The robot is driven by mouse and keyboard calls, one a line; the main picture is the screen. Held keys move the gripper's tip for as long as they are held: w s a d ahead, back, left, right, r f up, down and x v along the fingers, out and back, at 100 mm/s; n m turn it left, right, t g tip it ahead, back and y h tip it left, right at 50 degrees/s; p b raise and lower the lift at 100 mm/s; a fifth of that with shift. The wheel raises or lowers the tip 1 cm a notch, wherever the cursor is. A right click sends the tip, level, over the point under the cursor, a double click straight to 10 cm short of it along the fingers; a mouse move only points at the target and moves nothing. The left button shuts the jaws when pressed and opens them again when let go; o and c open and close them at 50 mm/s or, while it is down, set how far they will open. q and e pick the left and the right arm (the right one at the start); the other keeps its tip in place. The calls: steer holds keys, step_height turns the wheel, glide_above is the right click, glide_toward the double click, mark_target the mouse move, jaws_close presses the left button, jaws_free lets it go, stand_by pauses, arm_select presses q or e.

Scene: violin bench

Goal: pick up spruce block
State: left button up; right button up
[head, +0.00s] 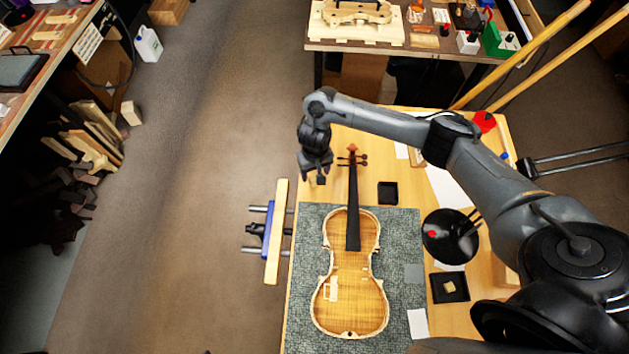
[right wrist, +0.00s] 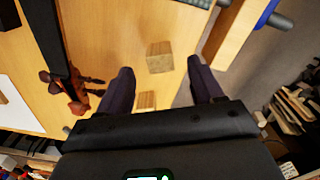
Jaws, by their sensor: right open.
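Two small pale wooden blocks lie on the bench to the left of the violin's scroll. In the right wrist view, one block (right wrist: 159,57) sits beyond the fingertips, between their lines. The other block (right wrist: 146,100) shows between the fingers, partly hidden by the gripper body. I cannot tell which is the spruce block. In the head view, a small block (head: 320,180) shows in shade just below the gripper. My right gripper (head: 315,174) is open and points down near the blocks; its fingers (right wrist: 157,82) hold nothing. My left gripper is not in view.
The violin (head: 350,290) lies on a green mat (head: 400,240), its scroll (head: 352,150) close right of the gripper. A small black tray (head: 388,192), a black dish (head: 440,250) and another tray with a wooden piece (head: 463,286) stand right. A clamp (head: 268,232) juts from the left edge.

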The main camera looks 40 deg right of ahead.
mark_target(314, 177)
steer(key=shift+w+d+f+b, duration=0.15)
steer(key=shift+f+b, duration=0.55)
steer(key=shift+f, duration=1.8)
steer(key=shift+c, duration=0.3)
steer(key=c, duration=1)
